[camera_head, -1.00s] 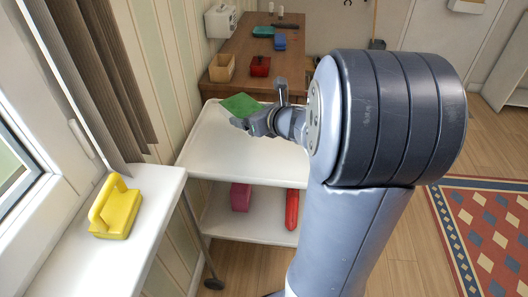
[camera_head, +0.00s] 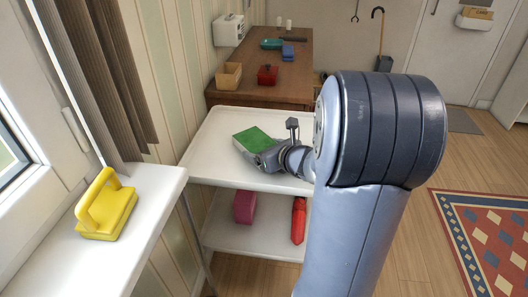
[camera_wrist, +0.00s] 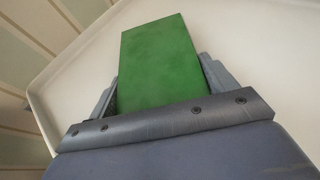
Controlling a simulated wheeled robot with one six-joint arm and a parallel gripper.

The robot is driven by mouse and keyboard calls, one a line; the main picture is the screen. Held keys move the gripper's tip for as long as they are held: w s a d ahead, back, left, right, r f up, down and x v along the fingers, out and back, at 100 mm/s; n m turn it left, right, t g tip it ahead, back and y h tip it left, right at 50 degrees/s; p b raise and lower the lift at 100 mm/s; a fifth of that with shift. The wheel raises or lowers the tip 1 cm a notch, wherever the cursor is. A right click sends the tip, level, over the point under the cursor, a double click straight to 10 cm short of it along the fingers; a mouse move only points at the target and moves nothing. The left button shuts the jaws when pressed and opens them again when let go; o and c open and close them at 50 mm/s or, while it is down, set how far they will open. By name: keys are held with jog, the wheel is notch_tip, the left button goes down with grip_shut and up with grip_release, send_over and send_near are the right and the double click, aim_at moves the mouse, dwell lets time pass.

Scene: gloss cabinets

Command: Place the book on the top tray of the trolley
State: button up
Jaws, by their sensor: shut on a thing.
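The green book (camera_head: 254,138) is over the white top tray of the trolley (camera_head: 215,165). In the wrist view the book (camera_wrist: 160,62) lies between the two fingers of my gripper (camera_wrist: 162,85), which is shut on it. The top tray (camera_wrist: 75,75) shows behind the book there. My gripper (camera_head: 262,150) comes in from the right in the head view. The book is low over the tray; I cannot tell whether it touches the surface. No other object shows on the top tray.
The lower tray (camera_head: 235,238) holds a pink object (camera_head: 245,207) and a red one (camera_head: 299,220). A wooden desk (camera_head: 285,92) with several items stands behind the trolley. A yellow-handled block (camera_head: 107,210) sits on the white sill (camera_head: 150,200) at left.

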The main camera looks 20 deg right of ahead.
jog(key=shift+f, duration=0.15)
jog(key=o, duration=1.1)
jog(key=shift+s+r, duration=0.1)
jog(key=shift+r, duration=0.25)
jog(key=p+v, duration=0.3)
jog(key=v, duration=0.8)
jog(key=shift+s+d+r, duration=0.1)
jog(key=shift+s, duration=0.25)
